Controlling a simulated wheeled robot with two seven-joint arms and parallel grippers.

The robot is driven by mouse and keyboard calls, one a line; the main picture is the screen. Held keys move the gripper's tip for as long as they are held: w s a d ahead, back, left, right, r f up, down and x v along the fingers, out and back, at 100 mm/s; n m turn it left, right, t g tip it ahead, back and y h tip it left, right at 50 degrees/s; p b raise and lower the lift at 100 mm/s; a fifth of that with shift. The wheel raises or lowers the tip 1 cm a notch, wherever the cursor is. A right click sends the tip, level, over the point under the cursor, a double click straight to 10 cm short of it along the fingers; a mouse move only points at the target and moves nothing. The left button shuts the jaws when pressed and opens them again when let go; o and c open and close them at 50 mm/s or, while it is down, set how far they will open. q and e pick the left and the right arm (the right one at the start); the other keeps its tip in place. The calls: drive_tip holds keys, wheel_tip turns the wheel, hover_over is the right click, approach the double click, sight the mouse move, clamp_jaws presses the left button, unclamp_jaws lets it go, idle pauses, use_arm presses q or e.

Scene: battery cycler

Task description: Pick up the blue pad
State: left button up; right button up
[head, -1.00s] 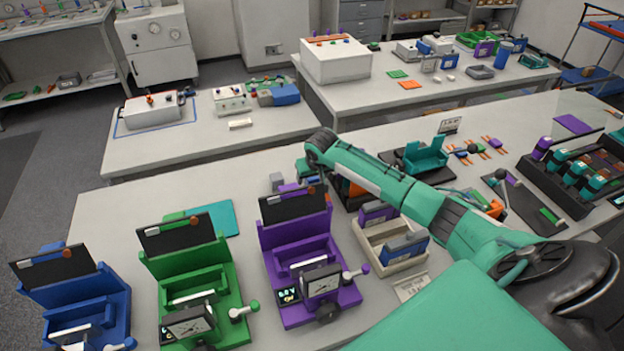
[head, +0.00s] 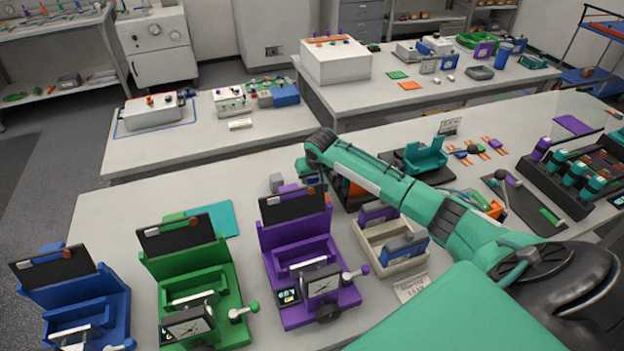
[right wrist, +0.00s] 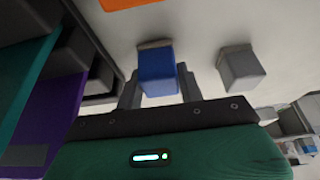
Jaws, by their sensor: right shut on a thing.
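The blue pad (right wrist: 157,72) is a small blue block with a grey edge, seen in the right wrist view. It sits between the two fingers of my right gripper (right wrist: 158,84), which is shut on it. Whether the pad still touches the table is hard to tell. In the head view my right gripper (head: 309,172) is beyond the purple cycler, and the pad cannot be made out there. My left gripper is out of view.
A grey block (right wrist: 240,68) stands beside the pad. The purple cycler (head: 300,250), green cycler (head: 193,275) and blue cycler (head: 75,300) line the near table. A beige tray (head: 378,262) is right of the purple cycler.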

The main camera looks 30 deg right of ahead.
wheel_tip(320, 180, up, 19)
drive_tip(key=b, duration=0.3)
drive_tip(key=shift+r+b, duration=0.15)
drive_tip(key=shift+b, duration=0.25)
drive_tip(key=shift+o, duration=1)
drive_tip(key=shift+c, duration=0.4)
